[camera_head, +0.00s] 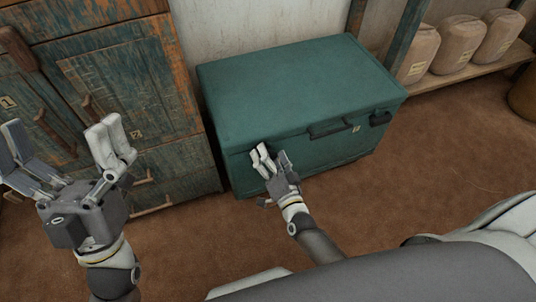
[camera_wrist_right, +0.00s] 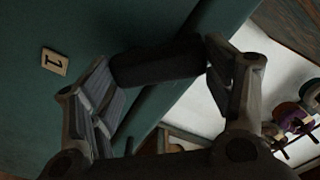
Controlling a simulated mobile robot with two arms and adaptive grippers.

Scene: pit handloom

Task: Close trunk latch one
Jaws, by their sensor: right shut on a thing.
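A green trunk (camera_head: 290,85) stands against the wall with its lid down. My right gripper (camera_head: 270,158) is at the left part of its front, covering latch one in the head view. In the right wrist view, latch one (camera_wrist_right: 158,62) is a dark block between the fingers of my right gripper (camera_wrist_right: 170,85), which is shut on it. A tag marked 1 (camera_wrist_right: 54,62) sits beside it on the green surface. Latch two (camera_head: 380,118) is at the right of the trunk's front. My left gripper (camera_head: 62,150) is open and empty, at the left of the head view.
A worn wooden drawer cabinet (camera_head: 130,75) stands left of the trunk, behind my left gripper. A dark handle (camera_head: 328,129) is mid-front on the trunk. Several tan containers (camera_head: 460,42) stand on a shelf at the right. The brown floor (camera_head: 430,165) right of the trunk is clear.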

